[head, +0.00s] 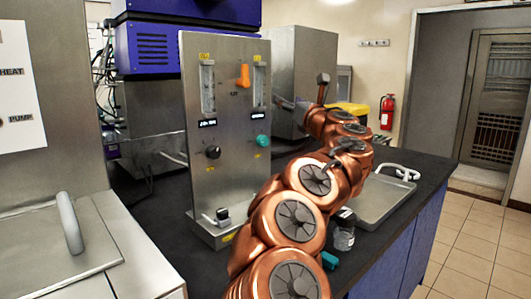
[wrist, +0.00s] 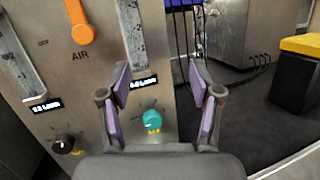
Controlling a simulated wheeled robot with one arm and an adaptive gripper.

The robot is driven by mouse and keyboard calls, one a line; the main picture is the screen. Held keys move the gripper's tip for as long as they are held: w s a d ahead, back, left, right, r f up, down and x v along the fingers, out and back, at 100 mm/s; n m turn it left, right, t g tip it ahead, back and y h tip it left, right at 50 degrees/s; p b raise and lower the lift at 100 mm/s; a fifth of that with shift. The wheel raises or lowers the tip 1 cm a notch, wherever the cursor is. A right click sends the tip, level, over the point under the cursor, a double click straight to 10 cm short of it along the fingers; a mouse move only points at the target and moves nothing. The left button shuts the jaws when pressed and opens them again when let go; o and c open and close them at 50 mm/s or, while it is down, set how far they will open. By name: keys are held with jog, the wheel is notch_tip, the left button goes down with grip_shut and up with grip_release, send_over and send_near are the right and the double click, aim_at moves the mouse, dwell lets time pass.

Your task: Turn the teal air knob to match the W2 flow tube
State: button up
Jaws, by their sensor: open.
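The teal air knob (head: 263,141) is on the right side of the upright metal panel (head: 226,170), below the right-hand flow tube (head: 259,86). A second flow tube (head: 208,88) stands at the left. Their small yellow tags are too small to read, so I cannot tell which is W2. In the wrist view the teal knob (wrist: 152,121) appears between my gripper's fingers, with a pale pointer mark on its face. My gripper (wrist: 160,72) is open and empty, facing the panel and apart from the knob. The float levels cannot be read.
An orange lever (wrist: 82,28) marked AIR sits between the tubes. A black knob (head: 213,152) is at the panel's left. Small digital displays (wrist: 143,83) sit under the tubes. A metal tray (head: 384,200) and small bottle (head: 343,238) are on the dark bench.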

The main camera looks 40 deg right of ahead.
aim_at(265, 140)
notch_tip(265, 140, down, 12)
jog(key=w+a+f+n+g+y+b, duration=0.1)
jog(key=n+g+y+b, duration=0.15)
jog(key=n+y, duration=0.4)
jog(key=shift+h, duration=0.35)
jog(key=shift+w+a+r+p, duration=0.1)
jog(key=shift+w+a, duration=0.1)
jog(key=shift+w, duration=1.05)
jog(key=shift+w+a+p, duration=0.1)
jog(key=shift+w+a, duration=0.05)
jog(key=shift+w, duration=1.15)
jog(key=shift+w+a+r+p, duration=0.1)
jog(key=shift+w+a, duration=0.1)
jog(key=shift+w, duration=1.05)
jog(key=c, duration=1.1)
